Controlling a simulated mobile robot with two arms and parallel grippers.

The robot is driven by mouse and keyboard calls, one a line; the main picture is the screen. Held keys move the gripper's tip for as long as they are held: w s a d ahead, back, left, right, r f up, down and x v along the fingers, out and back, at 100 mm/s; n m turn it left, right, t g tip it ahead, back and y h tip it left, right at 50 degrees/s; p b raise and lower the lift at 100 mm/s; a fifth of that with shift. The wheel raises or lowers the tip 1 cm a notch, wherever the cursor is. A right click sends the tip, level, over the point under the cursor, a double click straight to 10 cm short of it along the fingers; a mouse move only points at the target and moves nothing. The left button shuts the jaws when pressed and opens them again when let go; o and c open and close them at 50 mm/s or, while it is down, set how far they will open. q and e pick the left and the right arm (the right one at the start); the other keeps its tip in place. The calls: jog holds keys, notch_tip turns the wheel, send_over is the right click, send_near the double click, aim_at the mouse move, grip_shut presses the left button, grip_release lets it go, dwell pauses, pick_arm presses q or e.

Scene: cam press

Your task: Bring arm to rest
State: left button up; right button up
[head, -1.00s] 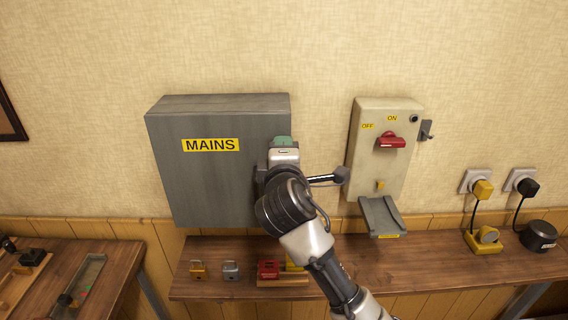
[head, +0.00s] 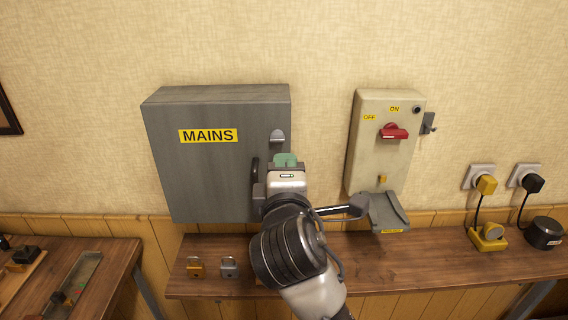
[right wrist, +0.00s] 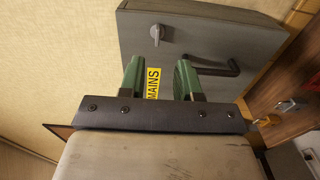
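My right arm comes in from the bottom of the head view. Its gripper (head: 286,160) has green fingertips and is in front of the grey MAINS cabinet (head: 205,165), near its right edge. In the right wrist view the two green fingers of this gripper (right wrist: 160,78) stand apart with nothing between them. The cabinet's face shows beyond them, with a grey latch knob (right wrist: 157,33) and a dark bar handle (right wrist: 212,68). The cabinet door looks closed. My left gripper is not in view.
A cream switch box (head: 382,145) with a red handle (head: 394,131) hangs to the right, above a grey chute (head: 387,213). A brass padlock (head: 196,268) and a grey padlock (head: 230,267) sit on the wooden shelf (head: 420,265). Plugs and sockets are at far right.

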jog(key=s+d+f+m+g, duration=0.4)
jog(key=d+f, duration=0.1)
jog(key=f, duration=0.6)
jog(key=s+d+f+m+g, duration=0.3)
jog(key=d+f+m, duration=0.15)
jog(key=f, duration=0.55)
jog(key=s+d+f+m+g, duration=0.4)
jog(key=s+d+f, duration=0.15)
jog(key=s, duration=0.45)
jog(key=s+d+f+m+g, duration=0.35)
jog(key=s+f, duration=0.25)
jog(key=s, duration=0.3)
notch_tip(320, 180, down, 29)
jog(key=s+g+b, duration=0.1)
jog(key=s+b, duration=0.1)
jog(key=s+d+f, duration=0.2)
jog(key=s+f, duration=0.5)
jog(key=f, duration=0.1)
jog(key=s+d+f+g, duration=0.1)
jog(key=s+f, duration=0.7)
jog(key=shift+s+d+f+b, duration=0.3)
jog(key=shift+d+b, duration=0.05)
jog(key=shift+b, duration=0.1)
